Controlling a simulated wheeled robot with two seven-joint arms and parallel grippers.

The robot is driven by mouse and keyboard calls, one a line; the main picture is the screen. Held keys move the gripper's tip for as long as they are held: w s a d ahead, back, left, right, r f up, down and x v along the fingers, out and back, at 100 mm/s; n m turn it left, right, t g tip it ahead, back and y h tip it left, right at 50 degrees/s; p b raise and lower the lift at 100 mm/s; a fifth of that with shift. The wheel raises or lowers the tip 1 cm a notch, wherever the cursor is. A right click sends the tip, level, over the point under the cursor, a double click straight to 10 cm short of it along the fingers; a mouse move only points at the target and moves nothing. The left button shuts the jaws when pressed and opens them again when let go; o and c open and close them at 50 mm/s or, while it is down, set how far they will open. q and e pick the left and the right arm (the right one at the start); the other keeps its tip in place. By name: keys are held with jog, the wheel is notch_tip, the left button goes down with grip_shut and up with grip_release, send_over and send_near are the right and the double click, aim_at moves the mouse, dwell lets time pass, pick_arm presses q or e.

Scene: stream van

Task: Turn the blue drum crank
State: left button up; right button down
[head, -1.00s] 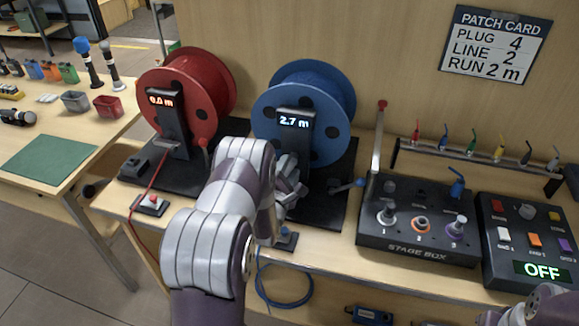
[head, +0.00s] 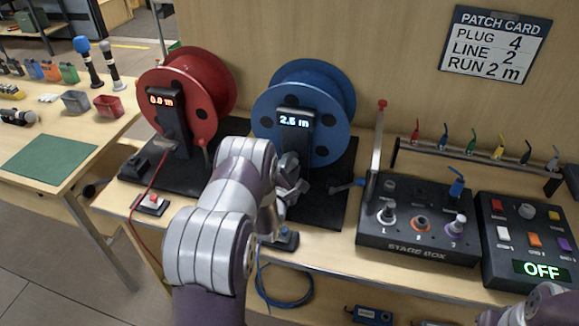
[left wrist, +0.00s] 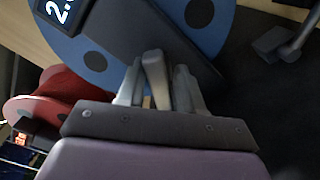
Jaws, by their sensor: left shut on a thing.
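The blue drum (head: 343,90) stands on a black base at the middle of the bench, and its display (head: 294,121) reads about 2.6 m. My left gripper (head: 291,172) is at the lower front of this drum. In the left wrist view my left gripper (left wrist: 157,85) is shut on a grey bar-like piece, the crank handle (left wrist: 153,65), between its fingers. The drum face (left wrist: 85,45) is close behind it. My forearm and hand hide most of the crank in the head view. My right gripper is out of view; only part of that arm shows at bottom right.
A red drum (head: 217,85) with its display at 0.0 m stands left. The stage box (head: 420,235), an upright red-tipped rod (head: 378,140) and a switch panel (head: 527,240) stand further right.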

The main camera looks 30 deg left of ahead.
pick_arm(q)
grip_shut()
dwell(0.5)
jog(key=shift+f+m+b, duration=0.1)
jog(key=shift+m+b, duration=0.3)
jog(key=shift+m, duration=0.2)
jog(key=shift+m+b, duration=0.3)
jog(key=shift+m, duration=0.5)
jog(key=shift+m+b, duration=0.3)
jog(key=shift+m, duration=0.4)
dwell(0.5)
jog(key=o, duration=0.7)
grip_release()
jog(key=b+v, duration=0.1)
jog(key=v, duration=1.1)
jog(key=shift+s+d, duration=0.1)
jog(key=shift+s, duration=0.3)
